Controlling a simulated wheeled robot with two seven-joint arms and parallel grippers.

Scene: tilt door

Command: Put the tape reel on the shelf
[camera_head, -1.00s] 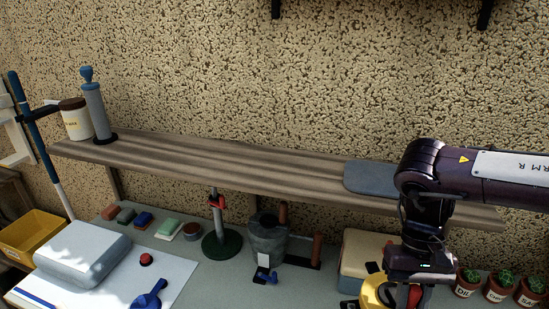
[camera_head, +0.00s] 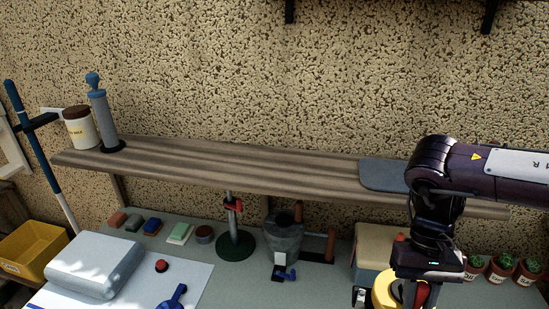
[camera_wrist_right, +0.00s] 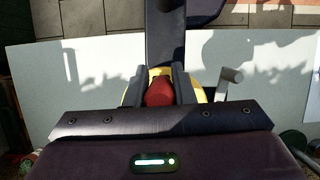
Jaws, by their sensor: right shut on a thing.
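The tape reel (camera_head: 385,290) is yellow with a red part and sits low at the right of the head view, in front of the bench's cream case. My right gripper (camera_wrist_right: 159,92) points down at it and is shut on its red part, which shows between the fingers in the wrist view. Yellow edges of the reel (camera_wrist_right: 160,72) show behind the fingers. Its lower part is cut off by the head view's bottom edge. The wooden shelf (camera_head: 250,170) runs along the wall above the bench. My left gripper is not in view.
A grey pump-like cylinder (camera_head: 102,118) and a lidded jar (camera_head: 78,128) stand at the shelf's left end. A blue-grey mat (camera_head: 381,174) lies on its right part, partly behind my arm. The middle is clear. Potted cacti (camera_head: 500,270) and a cream case (camera_head: 378,246) crowd the bench.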

